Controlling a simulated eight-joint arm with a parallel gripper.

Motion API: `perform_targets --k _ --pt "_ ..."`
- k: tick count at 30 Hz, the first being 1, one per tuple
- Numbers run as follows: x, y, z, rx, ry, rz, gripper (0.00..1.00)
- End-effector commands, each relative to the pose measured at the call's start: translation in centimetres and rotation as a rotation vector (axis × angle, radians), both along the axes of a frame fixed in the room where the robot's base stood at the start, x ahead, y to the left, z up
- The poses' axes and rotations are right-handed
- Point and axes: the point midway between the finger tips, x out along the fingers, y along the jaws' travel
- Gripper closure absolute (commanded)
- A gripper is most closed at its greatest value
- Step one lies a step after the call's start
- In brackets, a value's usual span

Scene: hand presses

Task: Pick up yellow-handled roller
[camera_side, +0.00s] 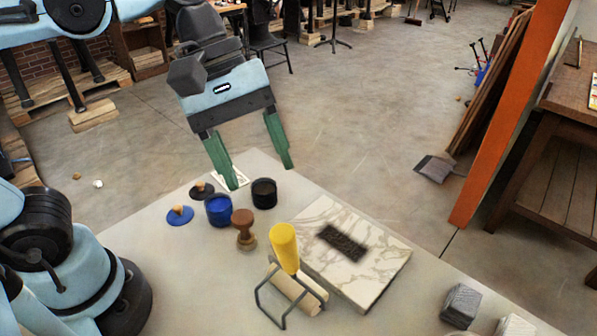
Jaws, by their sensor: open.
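The roller has a yellow handle (284,247) that stands up tilted, a dark wire frame (262,303) and a pale cylinder (297,289). It rests on the grey table at the left edge of a marbled slab. My gripper (261,177) has two green fingers pointing down, spread apart with nothing between them. It is above the far part of the table, behind and to the left of the roller, apart from it.
A brown wooden stamp (243,229), a blue jar (219,210), a black jar (264,192) and two lids stand near my gripper. The table's front left is clear.

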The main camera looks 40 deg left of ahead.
Motion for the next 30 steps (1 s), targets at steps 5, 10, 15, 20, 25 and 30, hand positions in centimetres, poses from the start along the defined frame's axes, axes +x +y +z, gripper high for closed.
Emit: perform_targets --k 5,10,15,20,25,30 --pt "-0.9 -1.3 1.0 -0.025 0.099 0.064 0.36" --pt "-1.0 -2.1 -0.5 -0.026 0.107 0.069 0.36" --pt "-1.1 -3.1 -2.9 -0.026 0.106 0.07 0.36" --pt "-1.1 -3.8 -4.4 -0.026 0.105 0.07 0.36" --pt "-1.1 -4.1 -5.1 -0.026 0.105 0.072 0.36" --pt "-1.1 -4.6 -6.3 -0.026 0.104 0.069 0.36"
